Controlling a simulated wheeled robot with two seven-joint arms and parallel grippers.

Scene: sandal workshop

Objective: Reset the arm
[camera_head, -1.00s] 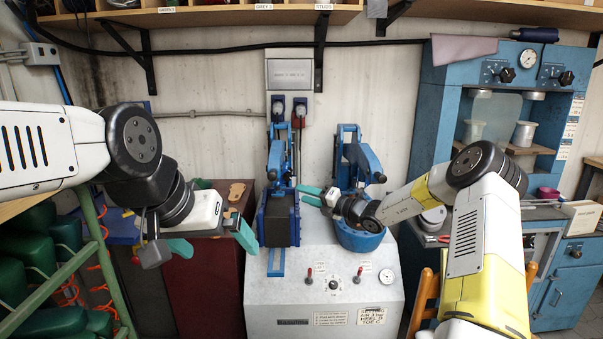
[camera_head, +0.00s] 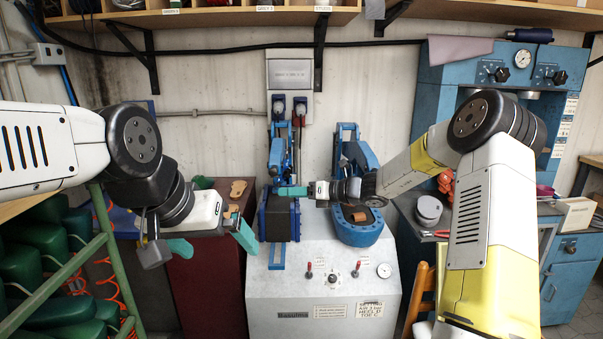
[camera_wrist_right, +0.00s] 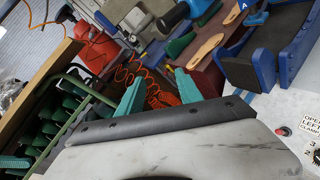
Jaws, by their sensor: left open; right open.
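My right arm comes in from the right in the head view. Its gripper (camera_head: 292,191) points left, level in front of the left blue clamp (camera_head: 279,165) of the press machine; there its teal fingers overlap edge-on. In the right wrist view the two teal fingers of this gripper (camera_wrist_right: 158,92) stand apart with nothing between them. My left gripper (camera_head: 208,246) hangs at the left, its teal fingers spread and empty, in front of a dark red cabinet (camera_head: 205,285).
The grey press machine (camera_head: 325,275) stands at the centre. Its right blue holder (camera_head: 358,232) has a small brown piece (camera_head: 359,216) in it. A green rack (camera_head: 65,265) is at the left. A blue machine (camera_head: 430,100) and an orange chair (camera_head: 420,300) are at the right.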

